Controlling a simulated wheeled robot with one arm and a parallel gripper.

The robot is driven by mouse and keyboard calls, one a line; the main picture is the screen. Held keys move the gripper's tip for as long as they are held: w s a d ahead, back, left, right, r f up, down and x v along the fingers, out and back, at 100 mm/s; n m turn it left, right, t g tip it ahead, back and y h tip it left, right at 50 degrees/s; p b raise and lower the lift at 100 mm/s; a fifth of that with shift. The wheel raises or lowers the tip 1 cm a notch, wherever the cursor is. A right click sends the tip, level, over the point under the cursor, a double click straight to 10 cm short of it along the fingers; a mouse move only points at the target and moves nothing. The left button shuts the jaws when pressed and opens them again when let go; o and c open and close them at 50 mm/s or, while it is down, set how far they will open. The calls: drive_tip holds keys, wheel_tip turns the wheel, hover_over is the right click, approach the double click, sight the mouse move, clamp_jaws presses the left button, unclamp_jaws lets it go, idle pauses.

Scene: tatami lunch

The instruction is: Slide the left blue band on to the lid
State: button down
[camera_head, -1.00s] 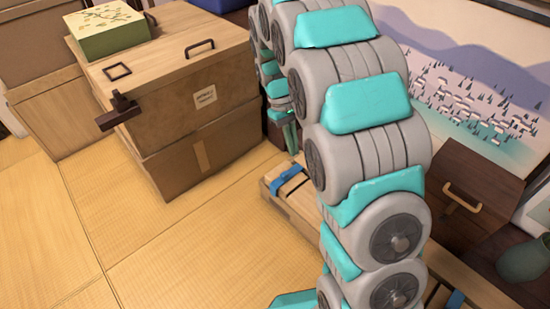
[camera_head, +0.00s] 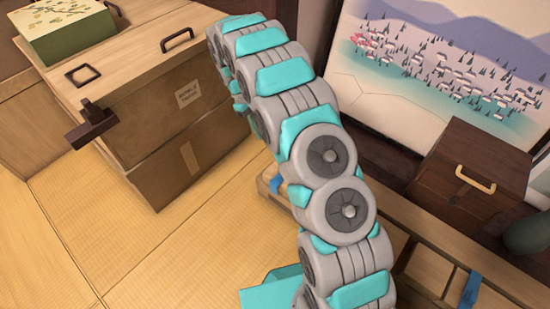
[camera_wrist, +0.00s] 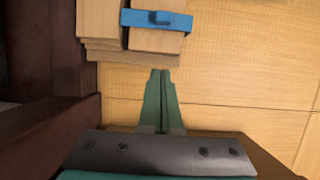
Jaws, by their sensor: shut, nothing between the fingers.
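The left blue band (camera_head: 278,184) lies across the left end of a long, low wooden box (camera_head: 268,203), partly hidden behind my arm in the head view. In the wrist view the blue band (camera_wrist: 157,20) wraps across pale wooden pieces near the box's end (camera_wrist: 150,58) and has a small raised block on it. My gripper (camera_wrist: 160,74) is shut and empty, its green fingertips just short of the box's end and apart from the band. The right blue band (camera_head: 470,290) crosses the box's other end. I cannot tell which wooden piece is the lid.
A large wooden chest (camera_head: 150,70) stands at the left with a green box (camera_head: 65,30) on it. A dark drawer box (camera_head: 470,175) and a painted panel (camera_head: 440,60) stand behind the long box. The tatami floor (camera_head: 80,240) is clear at the front left.

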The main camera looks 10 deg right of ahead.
drive_tip(key=x, duration=1)
drive_tip(key=shift+s+d+f+b, duration=0.15)
drive_tip(key=shift+s+f+b, duration=0.05)
drive_tip(key=shift+b, duration=0.15)
drive_tip(key=shift+s+d+r, duration=0.2)
drive_tip(key=shift+s+d, duration=0.15)
drive_tip(key=shift+s, duration=0.1)
drive_tip(key=shift+s+d, duration=0.7)
drive_tip(key=shift+s, duration=0.3)
drive_tip(key=s+d, duration=0.2)
drive_tip(key=s, duration=0.1)
drive_tip(key=s+d, duration=0.3)
drive_tip(key=s+d+p, duration=0.1)
drive_tip(key=s+d, duration=0.1)
drive_tip(key=s, duration=0.2)
drive_tip(key=shift+s+d, duration=0.1)
drive_tip(key=shift+d, duration=0.1)
